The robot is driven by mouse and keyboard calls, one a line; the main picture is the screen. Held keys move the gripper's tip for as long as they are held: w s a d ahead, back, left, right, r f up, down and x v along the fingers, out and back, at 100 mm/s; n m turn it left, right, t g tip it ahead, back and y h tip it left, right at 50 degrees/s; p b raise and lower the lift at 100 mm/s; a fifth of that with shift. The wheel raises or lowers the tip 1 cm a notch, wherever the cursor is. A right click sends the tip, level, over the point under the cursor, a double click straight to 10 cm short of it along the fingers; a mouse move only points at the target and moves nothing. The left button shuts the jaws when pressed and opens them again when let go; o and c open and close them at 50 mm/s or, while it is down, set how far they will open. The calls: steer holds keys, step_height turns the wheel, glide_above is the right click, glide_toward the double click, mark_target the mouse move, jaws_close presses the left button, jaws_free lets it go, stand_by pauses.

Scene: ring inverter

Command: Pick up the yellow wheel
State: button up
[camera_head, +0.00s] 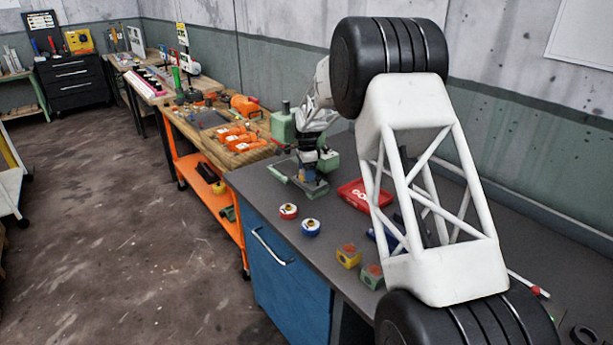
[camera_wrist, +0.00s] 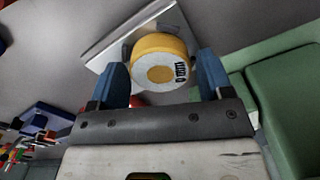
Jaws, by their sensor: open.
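The yellow wheel (camera_wrist: 160,50) shows in the wrist view. It has a yellow rim and a white face with dark print, and lies over a pale grey plate (camera_wrist: 102,50). My gripper (camera_wrist: 162,76) is open, with one blue finger on each side of the wheel's near part. I cannot tell whether the fingers touch it. In the head view my gripper (camera_head: 307,176) is low over the far part of the grey bench, next to green parts. The yellow wheel cannot be made out there.
A green block (camera_wrist: 285,95) stands close right of my gripper in the wrist view. On the bench are a red wheel (camera_head: 288,211), a blue wheel (camera_head: 311,228), a red tray (camera_head: 352,194), a yellow block (camera_head: 348,257) and a green block (camera_head: 372,276).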

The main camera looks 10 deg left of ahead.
steer(key=shift+c, duration=0.3)
steer(key=c, duration=1)
steer(key=shift+r, duration=0.1)
steer(key=shift+r, duration=0.4)
step_height(320, 180, up, 3)
steer(key=shift+f, duration=0.15)
steer(key=s+d, duration=0.1)
steer(key=s, duration=0.4)
steer(key=s+d+r, duration=0.1)
steer(key=s+d, duration=0.1)
steer(key=s, duration=0.3)
steer(key=s+d, duration=0.1)
steer(key=s, duration=0.4)
steer(key=shift+s+d+r, duration=0.1)
steer(key=shift+d+r, duration=0.05)
steer(key=shift+d, duration=0.2)
